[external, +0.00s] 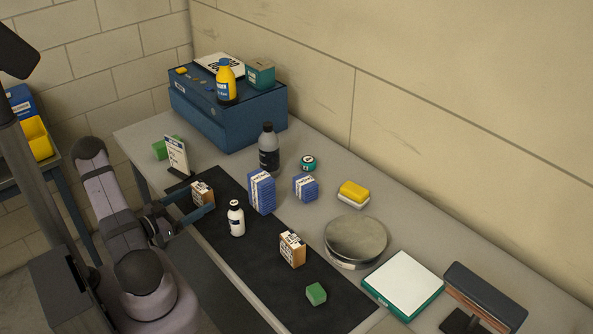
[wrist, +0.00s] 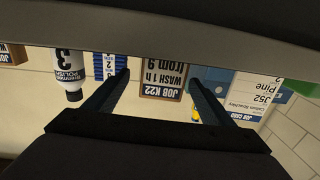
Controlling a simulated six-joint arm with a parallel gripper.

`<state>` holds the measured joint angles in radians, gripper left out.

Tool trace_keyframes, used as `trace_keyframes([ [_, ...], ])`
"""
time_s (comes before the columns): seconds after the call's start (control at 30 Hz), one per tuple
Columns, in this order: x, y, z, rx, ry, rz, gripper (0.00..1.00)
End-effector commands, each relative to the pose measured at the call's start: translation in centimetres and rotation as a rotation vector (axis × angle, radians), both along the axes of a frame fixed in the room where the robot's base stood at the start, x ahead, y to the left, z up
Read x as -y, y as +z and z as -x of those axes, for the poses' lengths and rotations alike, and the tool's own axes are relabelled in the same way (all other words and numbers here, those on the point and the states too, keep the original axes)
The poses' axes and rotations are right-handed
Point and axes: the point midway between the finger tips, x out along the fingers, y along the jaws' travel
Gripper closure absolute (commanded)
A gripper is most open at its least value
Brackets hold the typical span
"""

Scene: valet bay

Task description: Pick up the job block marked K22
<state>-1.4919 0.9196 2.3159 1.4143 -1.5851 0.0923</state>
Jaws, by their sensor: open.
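The job block marked K22 (wrist: 163,80) is wooden with a white label reading "JOB K22, WASH 1 h", upside down in the wrist view. My gripper (wrist: 159,78) is open, with one finger on each side of the block in the wrist view. In the external view my gripper (external: 197,201) is low at the block, and a finger partly covers its lower part. I cannot tell whether the fingers touch it.
A white polish bottle (external: 236,219) stands close right of my gripper. Another wooden block (external: 292,249) and a green block (external: 316,294) are farther right. A job card (external: 177,157) stands behind the block. Blue blocks (external: 262,192), a grey bottle (external: 269,150) and a round tin (external: 355,240) stand beyond.

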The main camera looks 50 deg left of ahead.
Motion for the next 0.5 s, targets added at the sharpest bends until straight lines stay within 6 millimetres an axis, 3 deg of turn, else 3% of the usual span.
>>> trace_keyframes([
  [0.5,-0.2,0.2,-2.3,0.0,-0.001,0.0,0.23],
])
